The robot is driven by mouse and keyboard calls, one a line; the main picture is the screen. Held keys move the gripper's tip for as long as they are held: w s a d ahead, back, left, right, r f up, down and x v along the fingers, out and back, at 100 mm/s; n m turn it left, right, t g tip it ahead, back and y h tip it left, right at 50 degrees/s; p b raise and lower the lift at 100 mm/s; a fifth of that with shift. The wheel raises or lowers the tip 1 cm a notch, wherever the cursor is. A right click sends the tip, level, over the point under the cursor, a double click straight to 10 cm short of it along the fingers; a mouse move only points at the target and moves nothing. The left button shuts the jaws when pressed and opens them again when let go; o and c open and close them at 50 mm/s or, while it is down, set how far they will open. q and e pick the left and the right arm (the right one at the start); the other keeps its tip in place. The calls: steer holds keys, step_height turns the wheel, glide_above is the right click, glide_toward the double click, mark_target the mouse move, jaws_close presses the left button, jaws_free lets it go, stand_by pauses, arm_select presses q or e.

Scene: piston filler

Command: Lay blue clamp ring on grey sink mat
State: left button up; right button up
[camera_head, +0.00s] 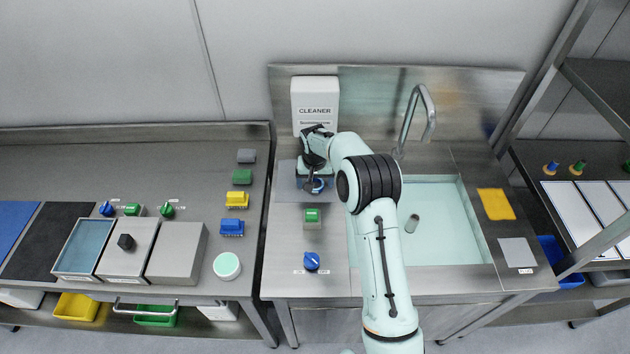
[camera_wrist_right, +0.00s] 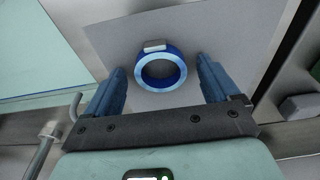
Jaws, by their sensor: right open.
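The blue clamp ring (camera_wrist_right: 161,69), with a small grey block on its rim, lies flat on the grey sink mat (camera_wrist_right: 122,38) in the right wrist view. In the head view the ring (camera_head: 318,187) shows partly beneath my right gripper (camera_head: 317,181), and the mat (camera_head: 286,184) lies left of the sink basin, below the cleaner bottle. My right gripper (camera_wrist_right: 161,68) is open, with one blue finger on each side of the ring. Gaps show between the ring and both fingers. My left gripper is not in view.
The sink basin (camera_head: 447,225) and tap (camera_head: 418,110) are to the right.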

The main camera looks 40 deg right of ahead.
mark_target(315, 193)
step_height(315, 193, up, 12)
steer(key=s+a, duration=0.1)
steer(key=shift+s+a+r, duration=0.15)
steer(key=shift+s, duration=0.05)
stand_by(0.6)
